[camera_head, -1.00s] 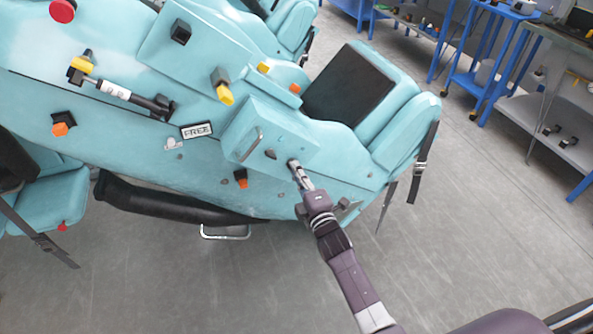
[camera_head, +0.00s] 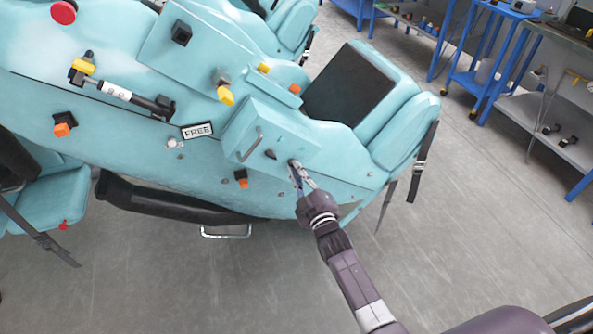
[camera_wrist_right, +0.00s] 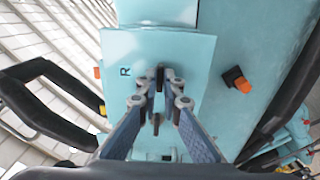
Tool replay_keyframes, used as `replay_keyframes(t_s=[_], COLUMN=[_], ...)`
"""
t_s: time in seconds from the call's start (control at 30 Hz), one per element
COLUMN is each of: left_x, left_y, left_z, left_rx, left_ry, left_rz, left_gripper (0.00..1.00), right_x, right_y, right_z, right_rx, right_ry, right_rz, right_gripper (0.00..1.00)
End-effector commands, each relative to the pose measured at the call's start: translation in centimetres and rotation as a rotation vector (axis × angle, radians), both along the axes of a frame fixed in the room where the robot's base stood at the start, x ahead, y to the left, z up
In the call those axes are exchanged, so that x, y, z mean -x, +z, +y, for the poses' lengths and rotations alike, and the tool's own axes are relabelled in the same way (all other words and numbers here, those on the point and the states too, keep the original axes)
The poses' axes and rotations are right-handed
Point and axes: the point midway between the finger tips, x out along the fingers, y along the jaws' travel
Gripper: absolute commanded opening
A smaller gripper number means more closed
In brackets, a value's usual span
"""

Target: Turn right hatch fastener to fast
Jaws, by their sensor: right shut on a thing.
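The light-blue hatch panel (camera_head: 246,130) is on the side of the coaster car, with a metal grab handle and dark knobs on its face. The right hatch fastener is a small dark knob, seen in the right wrist view (camera_wrist_right: 160,76) upright between my fingertips. My right gripper (camera_head: 296,167) is shut on it, coming from the lower right; its fingers also show in the right wrist view (camera_wrist_right: 161,92). The fingers hide part of the fastener. My left gripper is not in view.
A second dark knob (camera_head: 271,154) sits close to the left of my right gripper. An orange block (camera_head: 242,180) and a "FREE" plate (camera_head: 197,130) are further left. The black seat (camera_head: 350,88) is above right. The floor at lower right is open.

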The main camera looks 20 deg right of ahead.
Motion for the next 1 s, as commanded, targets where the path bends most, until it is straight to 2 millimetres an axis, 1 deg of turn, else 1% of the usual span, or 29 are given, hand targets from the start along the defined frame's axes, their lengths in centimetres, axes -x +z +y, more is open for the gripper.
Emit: replay_keyframes(t_s=[0.47,0.5,0.63,0.9,1.0], left_x=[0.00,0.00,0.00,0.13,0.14], left_y=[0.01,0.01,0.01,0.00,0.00], left_z=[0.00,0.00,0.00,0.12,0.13], left_rx=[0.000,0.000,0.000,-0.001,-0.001], left_ry=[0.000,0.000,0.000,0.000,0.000], left_rz=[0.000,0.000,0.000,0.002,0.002], left_gripper=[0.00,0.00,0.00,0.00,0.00], right_x=[0.02,0.03,0.02,0.06,0.53], right_y=[-0.09,-0.10,-0.09,-0.05,-0.13], right_z=[0.01,0.01,0.01,0.00,-0.03], right_rx=[-0.013,-0.013,-0.012,-0.012,-0.012], right_ry=[0.000,0.000,0.000,0.000,0.000], right_rz=[0.002,0.002,0.002,0.001,0.002], right_gripper=[0.00,0.10,0.24,0.24,0.24])
